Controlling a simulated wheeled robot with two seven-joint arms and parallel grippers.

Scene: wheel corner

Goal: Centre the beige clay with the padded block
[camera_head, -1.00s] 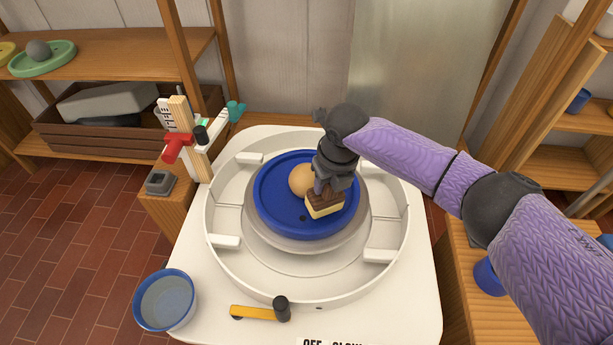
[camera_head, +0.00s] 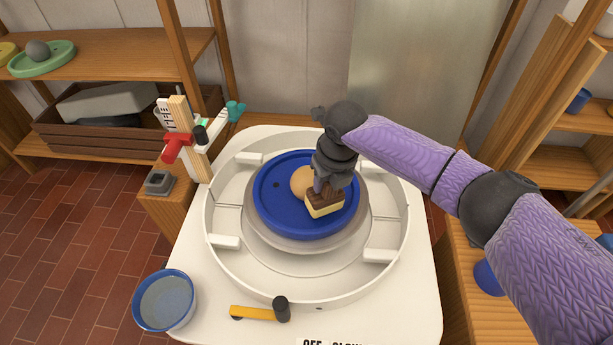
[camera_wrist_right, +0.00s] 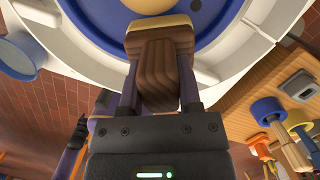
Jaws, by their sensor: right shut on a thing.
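The beige clay (camera_head: 302,181) is a rounded lump on the blue disc (camera_head: 275,215) of the wheel, slightly toward the far side of the disc's middle. Its right side is partly hidden by my gripper. My right gripper (camera_head: 328,188) is shut on the padded block (camera_head: 324,205), a brown wooden block with a pale pad. The block is low over the disc, on the near right side of the clay. In the right wrist view, the block (camera_wrist_right: 160,70) sits between the fingers, its pad close to the clay (camera_wrist_right: 150,4); I cannot tell whether they touch.
A white splash pan (camera_head: 225,242) rings the wheel. A water bowl (camera_head: 165,300) and a yellow-handled tool (camera_head: 258,313) lie at the front. A wooden post with a red clamp (camera_head: 176,148) stands left. Shelves flank the wheel.

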